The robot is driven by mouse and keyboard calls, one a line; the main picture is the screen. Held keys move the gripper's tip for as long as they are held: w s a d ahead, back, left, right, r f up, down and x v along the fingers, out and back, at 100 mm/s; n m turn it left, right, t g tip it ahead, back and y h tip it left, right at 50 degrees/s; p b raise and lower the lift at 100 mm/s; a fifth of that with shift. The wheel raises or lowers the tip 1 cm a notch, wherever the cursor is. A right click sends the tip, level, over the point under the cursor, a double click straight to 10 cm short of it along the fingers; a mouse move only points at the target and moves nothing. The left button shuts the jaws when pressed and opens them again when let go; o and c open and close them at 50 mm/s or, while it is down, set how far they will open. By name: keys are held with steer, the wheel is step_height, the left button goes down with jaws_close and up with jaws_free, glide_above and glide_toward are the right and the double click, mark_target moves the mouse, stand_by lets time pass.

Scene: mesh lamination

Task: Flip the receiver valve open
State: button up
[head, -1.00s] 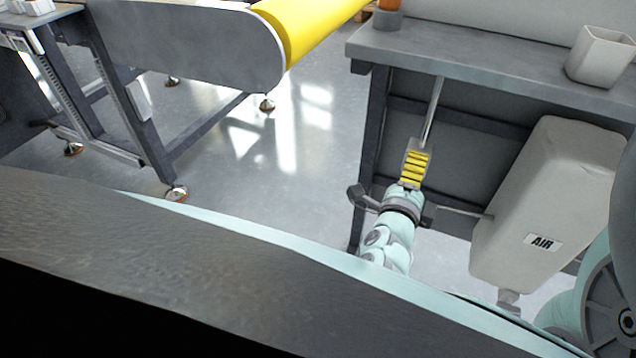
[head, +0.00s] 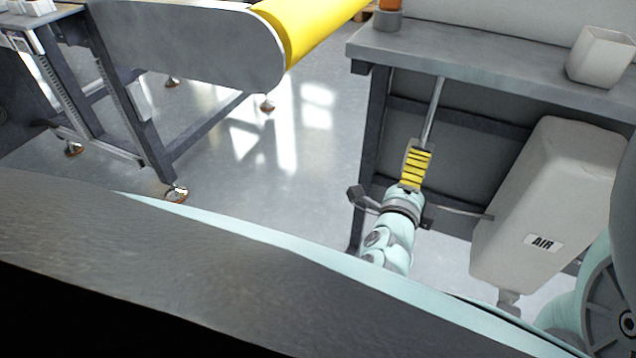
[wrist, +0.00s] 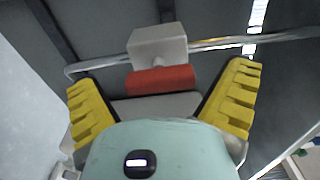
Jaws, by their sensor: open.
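The receiver valve shows in the wrist view as a grey block (wrist: 158,45) on a metal pipe, with a red handle (wrist: 161,79) just below it in the picture. My gripper (wrist: 160,88) is open, its yellow ridged fingers spread to the left and right of the red handle. The handle lies between the fingers with gaps on both sides, and nothing is held. In the head view my gripper (head: 417,160) is under the bench beside the AIR tank (head: 545,205). There the valve is hidden behind my gripper and wrist.
A thin pipe (head: 432,110) runs down from the grey bench top (head: 470,70) to the gripper's area. Another pipe (head: 462,212) runs towards the tank. A bench leg (head: 372,150) stands close to the left. Open floor (head: 290,150) lies further left, before a yellow roller (head: 310,25).

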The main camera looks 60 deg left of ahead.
steer(key=v, duration=1.2)
